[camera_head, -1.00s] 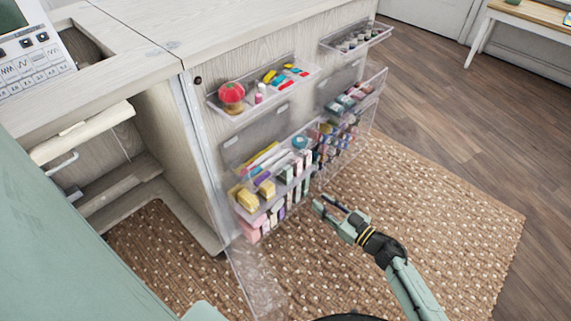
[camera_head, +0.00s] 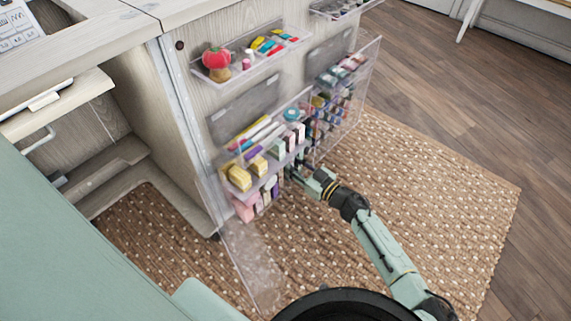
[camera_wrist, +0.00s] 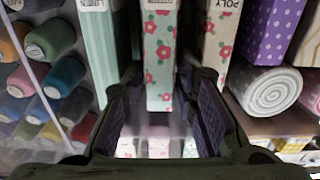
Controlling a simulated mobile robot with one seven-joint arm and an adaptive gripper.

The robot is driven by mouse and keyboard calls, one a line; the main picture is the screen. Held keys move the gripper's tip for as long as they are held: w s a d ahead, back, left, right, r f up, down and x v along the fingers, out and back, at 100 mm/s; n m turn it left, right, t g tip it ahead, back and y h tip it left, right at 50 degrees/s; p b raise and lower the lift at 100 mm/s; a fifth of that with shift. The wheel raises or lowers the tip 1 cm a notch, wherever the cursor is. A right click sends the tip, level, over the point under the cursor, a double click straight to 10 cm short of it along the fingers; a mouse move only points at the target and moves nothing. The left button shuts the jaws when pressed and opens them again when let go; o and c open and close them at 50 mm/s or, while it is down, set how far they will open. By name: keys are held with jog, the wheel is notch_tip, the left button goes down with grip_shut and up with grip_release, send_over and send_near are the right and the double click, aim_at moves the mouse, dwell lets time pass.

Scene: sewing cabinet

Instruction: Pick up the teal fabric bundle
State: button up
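In the wrist view, a pale teal striped fabric bundle (camera_wrist: 101,50) stands upright left of centre, with a white label at its top. It is just left of my left finger. My gripper (camera_wrist: 167,85) is open, its two fingers apart. In the head view, my gripper (camera_head: 294,176) is at the front of the clear lower door bin, close to the fabric bundles. The teal bundle is hard to single out there.
A second floral bundle (camera_wrist: 217,35), a purple dotted bundle (camera_wrist: 272,30) and a rolled grey-white fabric (camera_wrist: 270,92) are to the right. Thread spools (camera_wrist: 62,75) are on the left behind a clear divider. An upper bin (camera_head: 255,62) juts out above. The woven rug (camera_head: 420,200) is clear.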

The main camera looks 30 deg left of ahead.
jog(key=shift+w+a, duration=0.1)
jog(key=shift+a, duration=0.3)
jog(key=shift+c, duration=0.2)
grip_shut()
jog(key=shift+r, duration=0.1)
